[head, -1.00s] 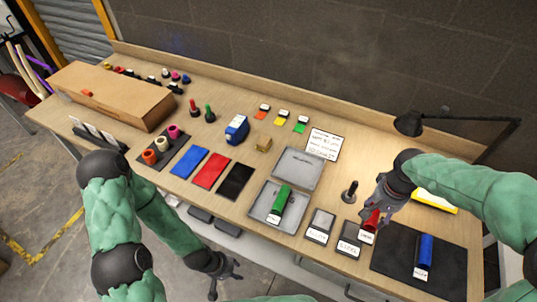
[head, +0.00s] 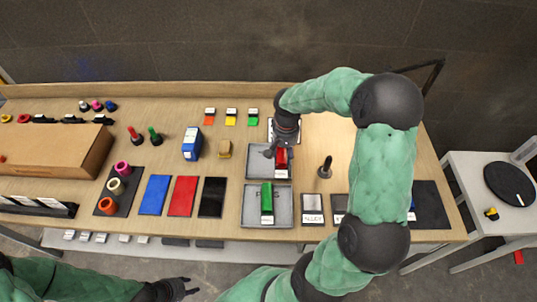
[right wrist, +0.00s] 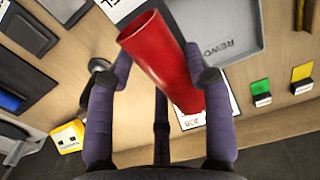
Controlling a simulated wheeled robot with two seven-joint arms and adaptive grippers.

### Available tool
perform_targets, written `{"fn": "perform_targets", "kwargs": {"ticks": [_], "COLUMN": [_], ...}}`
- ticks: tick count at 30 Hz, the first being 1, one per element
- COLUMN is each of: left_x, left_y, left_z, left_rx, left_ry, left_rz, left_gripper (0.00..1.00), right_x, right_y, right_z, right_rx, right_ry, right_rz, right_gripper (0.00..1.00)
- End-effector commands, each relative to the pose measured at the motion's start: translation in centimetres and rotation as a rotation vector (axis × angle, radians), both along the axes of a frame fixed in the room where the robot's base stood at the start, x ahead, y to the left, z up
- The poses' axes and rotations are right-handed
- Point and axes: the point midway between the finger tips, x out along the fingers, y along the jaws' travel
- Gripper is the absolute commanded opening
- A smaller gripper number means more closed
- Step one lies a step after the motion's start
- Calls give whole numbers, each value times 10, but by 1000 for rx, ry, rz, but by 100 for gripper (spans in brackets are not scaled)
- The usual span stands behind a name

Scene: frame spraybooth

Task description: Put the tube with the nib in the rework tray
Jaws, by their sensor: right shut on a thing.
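My right gripper (head: 283,143) is shut on a red tube (head: 281,158) with a white label. It holds the tube above the grey rework tray (head: 256,170), the farther of two trays. The right wrist view shows the red tube (right wrist: 160,62) between the fingers and the tray (right wrist: 238,32) with lettering beyond it. A green tube (head: 267,197) lies in the nearer tray (head: 249,208). A blue tube (head: 411,215) is mostly hidden by my right arm. No nib can be made out. My left gripper (head: 183,287) is open and empty, low before the bench.
A dark peg (head: 325,167) stands right of the trays. Blue, red and black mats (head: 183,196), a blue box (head: 192,143) and a tan block (head: 225,149) lie to the left. A cardboard box (head: 60,148) is farther left. A white side table (head: 490,190) stands at right.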

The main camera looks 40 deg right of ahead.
Motion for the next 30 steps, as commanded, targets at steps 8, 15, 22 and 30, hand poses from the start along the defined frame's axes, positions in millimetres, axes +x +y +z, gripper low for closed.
{"fn": "perform_targets", "kwargs": {"ticks": [8,15,22,30], "left_x": [0,0,0,0], "left_y": [0,0,0,0], "left_z": [-6,-11,-12,-18], "left_rx": [0,0,0,0], "left_ry": [-1,-1,-1,-1], "left_rz": [0,0,0,0], "left_gripper": [40,40,40,40], "right_x": [47,73,81,83], "right_y": [-6,-10,-11,-11], "right_z": [-33,-63,-72,-103], "right_rx": [1,0,-1,0], "right_ry": [3,0,-1,1], "right_rz": [2,0,1,1], "right_gripper": [13,13,13,13]}}
